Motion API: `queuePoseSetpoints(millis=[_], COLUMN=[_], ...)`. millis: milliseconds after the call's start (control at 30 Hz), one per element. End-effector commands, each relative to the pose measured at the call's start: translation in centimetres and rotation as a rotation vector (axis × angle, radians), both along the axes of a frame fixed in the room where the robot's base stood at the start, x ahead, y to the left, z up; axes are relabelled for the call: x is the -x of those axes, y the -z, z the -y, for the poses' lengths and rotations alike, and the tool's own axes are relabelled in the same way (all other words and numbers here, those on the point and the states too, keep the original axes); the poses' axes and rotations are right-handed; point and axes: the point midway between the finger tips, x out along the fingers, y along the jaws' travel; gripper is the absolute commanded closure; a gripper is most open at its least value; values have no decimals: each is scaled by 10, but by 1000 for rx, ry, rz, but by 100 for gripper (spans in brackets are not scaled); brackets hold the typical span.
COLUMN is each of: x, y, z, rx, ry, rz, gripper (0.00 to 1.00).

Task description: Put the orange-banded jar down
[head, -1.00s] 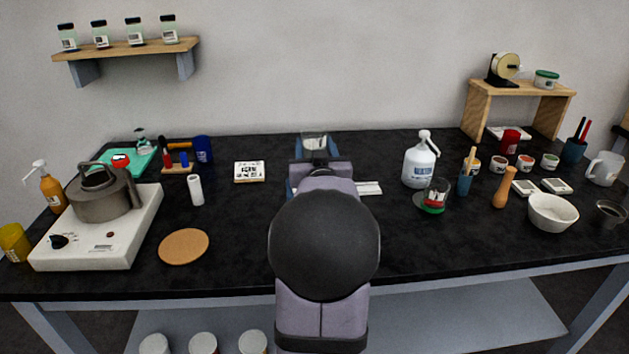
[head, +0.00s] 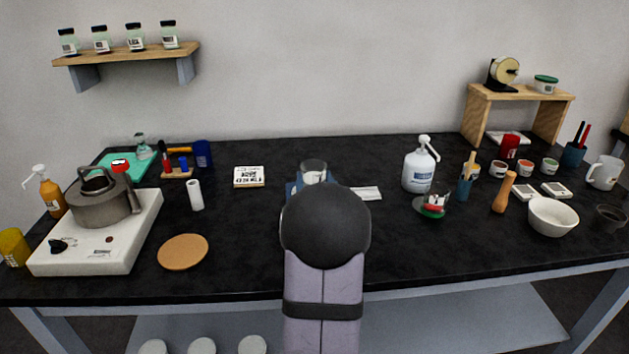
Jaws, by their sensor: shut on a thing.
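A clear glass jar with something pale inside (head: 313,168) shows just above the dark round joint of my arm in the head view. No orange band can be made out on it; its lower part is hidden. My gripper (head: 312,181) shows only as blue pieces around the jar. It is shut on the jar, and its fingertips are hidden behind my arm. I cannot tell whether the jar touches the black table top (head: 245,220).
A printed white block (head: 249,177) and a cork disc (head: 183,251) lie left. A white pump bottle (head: 419,170) and a small green-based item (head: 432,207) stand right. A hotplate (head: 95,246) with a kettle is far left. The table's front middle is clear.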

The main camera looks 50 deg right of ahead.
Motion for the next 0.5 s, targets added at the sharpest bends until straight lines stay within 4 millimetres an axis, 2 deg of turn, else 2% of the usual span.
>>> queuePoseSetpoints(millis=[333,367,400,433,500], x=[0,0,0,0,0], y=[3,3,2,2,2], z=[0,0,0,0,0], rx=[3,1,0,0,0], ry=[0,0,0,0,0], rz=[3,1,0,0,0], gripper=[79,46,37,32,32])
